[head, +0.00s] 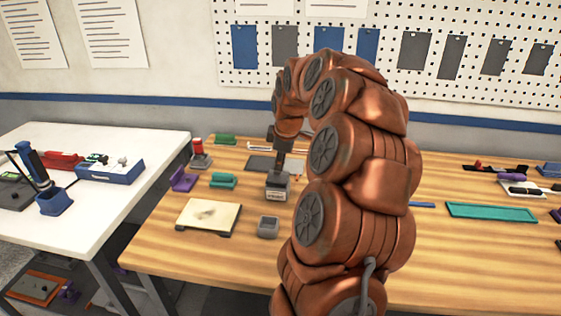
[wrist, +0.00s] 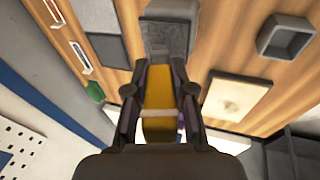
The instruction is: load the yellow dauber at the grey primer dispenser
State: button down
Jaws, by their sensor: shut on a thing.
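The yellow dauber (wrist: 158,100) is between the fingers of my gripper (wrist: 160,78) in the wrist view, and the gripper is shut on it. The grey primer dispenser (head: 277,190) stands on the wooden bench in the head view, with a pale label on its front. My gripper (head: 281,163) points down right above it. In the wrist view the dispenser's dark top (wrist: 165,40) lies just beyond the fingertips, in line with the dauber. The dauber's far end is hard to make out, so I cannot tell whether it touches the dispenser. The dauber is hidden in the head view.
A small grey open box (head: 268,228) and a cream panel on dark feet (head: 208,215) stand in front of the dispenser. A teal block (head: 223,181), a purple holder (head: 183,180) and a red-topped item (head: 199,155) are to the left. A dark flat plate (head: 259,163) lies behind.

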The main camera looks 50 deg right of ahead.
jog(key=shift+r+p, duration=0.75)
jog(key=shift+r, duration=2.45)
jog(key=shift+r, duration=0.1)
